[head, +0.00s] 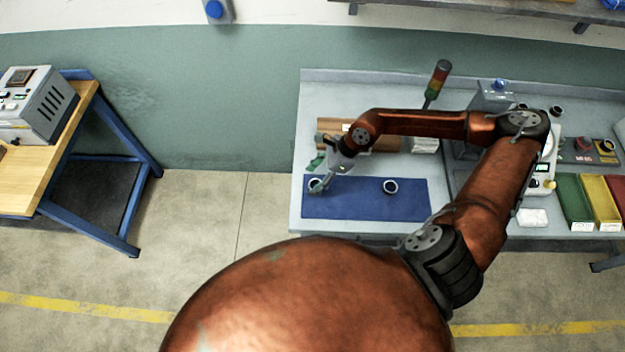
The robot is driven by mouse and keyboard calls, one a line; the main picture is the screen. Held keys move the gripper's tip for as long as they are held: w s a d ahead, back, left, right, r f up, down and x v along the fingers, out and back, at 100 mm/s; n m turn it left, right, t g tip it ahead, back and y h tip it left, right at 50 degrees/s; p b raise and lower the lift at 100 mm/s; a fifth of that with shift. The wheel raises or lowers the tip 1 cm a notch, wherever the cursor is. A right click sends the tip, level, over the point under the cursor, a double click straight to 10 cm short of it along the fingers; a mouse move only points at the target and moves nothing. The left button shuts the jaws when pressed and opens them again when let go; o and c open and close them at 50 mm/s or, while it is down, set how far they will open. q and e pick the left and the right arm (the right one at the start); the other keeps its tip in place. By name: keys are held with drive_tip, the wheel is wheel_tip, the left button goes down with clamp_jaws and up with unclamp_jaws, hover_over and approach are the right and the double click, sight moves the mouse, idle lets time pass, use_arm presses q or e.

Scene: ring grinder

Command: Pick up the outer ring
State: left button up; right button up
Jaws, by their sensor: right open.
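The other ring (315,186) lies near the mat's left end, partly covered by my right gripper. I cannot tell from this view which one is the outer ring. My right gripper (322,184) is open and points down at the left ring, its fingers at or just above it. Contact cannot be made out. My left gripper is not in view.
A signal tower (437,82) stands at the back of the bench. A grey machine (493,95), a white block (533,217) and green (574,200), yellow (602,200) and red bins are at the right. A brown box (338,126) sits behind the mat. A wooden table (45,165) stands far left.

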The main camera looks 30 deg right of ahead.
drive_tip(key=shift+n+h, duration=0.4)
drive_tip(key=shift+h, duration=0.5)
drive_tip(key=d, duration=0.1)
drive_tip(key=d+f, duration=0.1)
drive_tip(key=d, duration=0.1)
drive_tip(key=d+f, duration=0.1)
drive_tip(key=shift+s+d, duration=0.1)
drive_tip(key=shift+d, duration=0.25)
drive_tip(key=shift+a+f, duration=0.2)
drive_tip(key=shift+f, duration=0.5)
drive_tip(key=x, duration=0.2)
drive_tip(key=w+p+x, duration=0.1)
drive_tip(key=x, duration=0.1)
drive_tip(key=shift+a, duration=0.15)
drive_tip(key=shift+f, duration=0.4)
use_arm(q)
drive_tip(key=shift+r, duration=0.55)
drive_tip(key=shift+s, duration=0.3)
use_arm(e)
drive_tip(key=shift+a, duration=0.1)
drive_tip(key=c, duration=1.3)
